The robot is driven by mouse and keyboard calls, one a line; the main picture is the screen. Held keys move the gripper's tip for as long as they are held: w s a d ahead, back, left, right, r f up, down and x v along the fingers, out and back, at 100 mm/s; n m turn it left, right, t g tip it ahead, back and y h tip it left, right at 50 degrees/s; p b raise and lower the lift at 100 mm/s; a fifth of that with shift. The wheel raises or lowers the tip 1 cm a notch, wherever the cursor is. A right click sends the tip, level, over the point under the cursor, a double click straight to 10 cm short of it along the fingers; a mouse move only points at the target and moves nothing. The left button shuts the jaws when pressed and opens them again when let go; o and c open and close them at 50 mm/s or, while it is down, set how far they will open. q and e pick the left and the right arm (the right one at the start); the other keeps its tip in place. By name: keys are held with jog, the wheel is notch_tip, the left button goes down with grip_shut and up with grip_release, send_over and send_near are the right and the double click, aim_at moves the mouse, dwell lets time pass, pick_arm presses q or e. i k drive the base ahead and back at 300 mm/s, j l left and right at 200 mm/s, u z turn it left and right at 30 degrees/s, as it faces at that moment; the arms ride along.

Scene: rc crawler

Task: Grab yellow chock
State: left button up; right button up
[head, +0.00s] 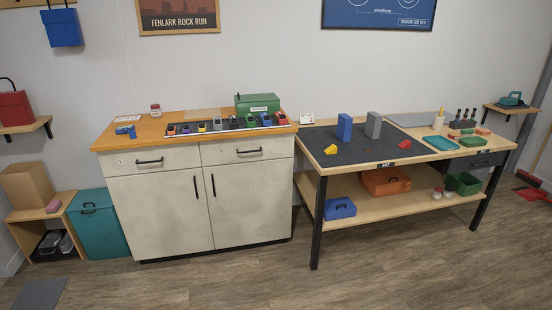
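A small yellow wedge-shaped chock (331,149) lies on the dark mat (318,137) of the workbench on the right, near the mat's front left part. A blue block (344,127) stands upright just behind and right of it, and a grey block (373,125) stands further right. A small red wedge (405,144) lies near the mat's front right. Neither of my grippers shows in the head view.
A white cabinet (158,207) with a wooden top stands left of the bench, holding a row of small vehicles and a green box (258,103). The bench's lower shelf holds a blue box (340,208) and an orange toolbox (386,181). The floor in front is clear.

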aim_at(332, 150)
jog(key=i+j+z, duration=0.6)
jog(key=i, duration=0.2)
jog(key=i+j, duration=0.2)
jog(key=i, duration=0.25)
jog(key=i+j+z, duration=0.1)
jog(key=i+j, duration=0.15)
jog(key=i, duration=0.25)
jog(key=i+j+z, duration=0.1)
jog(key=i+j, duration=0.15)
jog(key=i, duration=0.2)
